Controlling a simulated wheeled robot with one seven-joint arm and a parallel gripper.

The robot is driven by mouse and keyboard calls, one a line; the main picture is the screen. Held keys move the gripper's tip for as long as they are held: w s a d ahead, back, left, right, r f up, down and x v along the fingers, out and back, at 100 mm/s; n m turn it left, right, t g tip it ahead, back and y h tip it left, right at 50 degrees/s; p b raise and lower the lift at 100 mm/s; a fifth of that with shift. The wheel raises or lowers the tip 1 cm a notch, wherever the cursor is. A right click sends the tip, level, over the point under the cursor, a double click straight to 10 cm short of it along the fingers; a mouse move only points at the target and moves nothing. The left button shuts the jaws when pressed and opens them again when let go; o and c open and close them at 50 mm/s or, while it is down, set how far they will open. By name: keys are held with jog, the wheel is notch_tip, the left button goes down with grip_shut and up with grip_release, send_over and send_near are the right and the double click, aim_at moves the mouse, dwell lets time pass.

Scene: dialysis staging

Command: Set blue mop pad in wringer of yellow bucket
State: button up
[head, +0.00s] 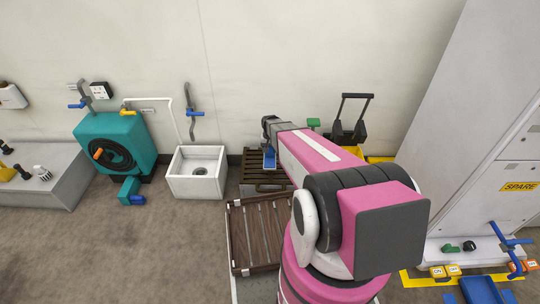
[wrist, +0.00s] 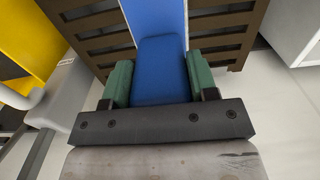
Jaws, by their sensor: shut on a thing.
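My gripper (wrist: 158,82) is shut on the blue mop pad (wrist: 160,60), which sits between the green fingertips in the wrist view. In the head view the pad (head: 269,160) shows as a small blue patch below my gripper, over a brown slatted stand. Whether the pad touches the stand I cannot tell. The yellow bucket (head: 378,159) is to the right of my gripper, mostly hidden behind my arm. A dark wringer with a tall handle (head: 352,112) stands at it. A yellow surface, likely the bucket (wrist: 25,42), shows at the left of the wrist view.
The brown slatted stand (wrist: 225,22) lies under the pad. A slatted brown rack (head: 258,235) lies nearer. A white sink (head: 196,185) and a teal hose reel (head: 112,145) are at left. A tall grey cabinet (head: 475,130) stands at right. The floor at front left is clear.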

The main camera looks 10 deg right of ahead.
aim_at(270, 157)
jog(key=shift+f, duration=2)
jog(key=shift+f, duration=0.15)
jog(key=o, duration=0.8)
jog(key=shift+o, duration=0.2)
notch_tip(270, 157, up, 12)
jog(key=shift+s+r, duration=0.2)
jog(key=shift+r, duration=0.1)
jog(key=s+r+n, duration=0.1)
jog(key=s+r, duration=0.6)
jog(key=s, duration=0.3)
jog(key=s+r+n, duration=0.1)
jog(key=s+r, duration=0.6)
jog(key=s, duration=0.3)
jog(key=shift+s+r, duration=0.35)
